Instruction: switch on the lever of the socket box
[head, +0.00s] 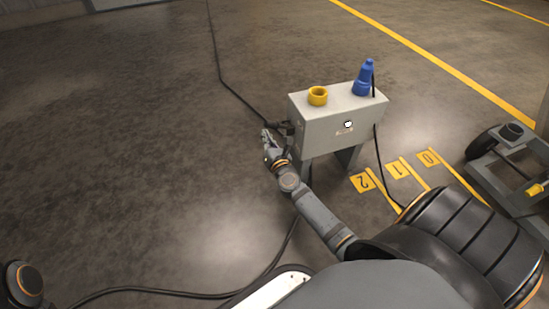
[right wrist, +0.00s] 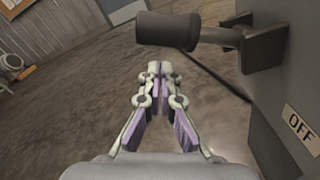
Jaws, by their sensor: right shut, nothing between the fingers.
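The grey socket box (head: 318,128) stands on legs in the middle right of the head view. Its dark lever (head: 279,126) sticks out from its left side. In the right wrist view the lever (right wrist: 168,29) has a thick round grip and a bracket on the box wall (right wrist: 290,75). A label reading OFF (right wrist: 300,125) is on that wall. My right gripper (head: 268,142) is at the box's left side, close to the lever. In the right wrist view its fingers (right wrist: 160,70) are shut and empty, just below the lever's grip in the picture. My left gripper is out of view.
A yellow socket (head: 317,96) and a blue plug (head: 363,78) are on the box top. Black cables run along the floor and behind the box. Yellow floor marks 2, 1 and 0 lie to the right, beside a wheeled frame (head: 505,185). The floor at left is clear.

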